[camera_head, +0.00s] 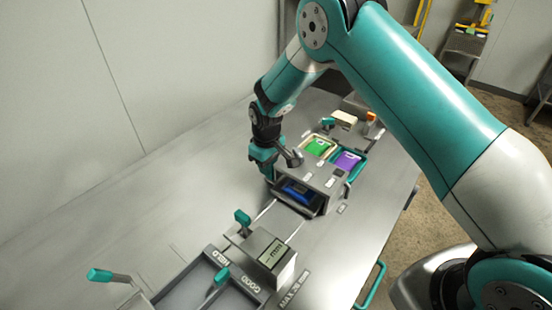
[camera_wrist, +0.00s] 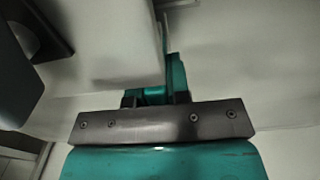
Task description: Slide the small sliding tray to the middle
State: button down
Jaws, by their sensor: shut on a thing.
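The small sliding tray (camera_head: 313,210) is a dark metal tray with a blue item (camera_head: 297,191) in it. In the wrist view my gripper (camera_wrist: 173,70) shows as a teal finger above a dark bar, and the held part is not clear.
A grey box with a small display (camera_head: 268,254) and a teal lever (camera_head: 242,217) stands at the rails' near end. Trays marked HELD and GOOD (camera_head: 205,285) lie at the front left. The green pad (camera_head: 318,147) and purple pad (camera_head: 347,161) lie behind.

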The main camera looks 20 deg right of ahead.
jog(key=s+a, duration=0.1)
jog(key=a, duration=0.1)
jog(key=s+a, duration=0.3)
jog(key=a, duration=0.2)
jog(key=shift+s, duration=0.25)
jog(key=c, duration=1.1)
grip_release()
notch_tip(320, 180, up, 18)
jog(key=shift+f+b, duration=0.25)
jog(key=shift+b, duration=1)
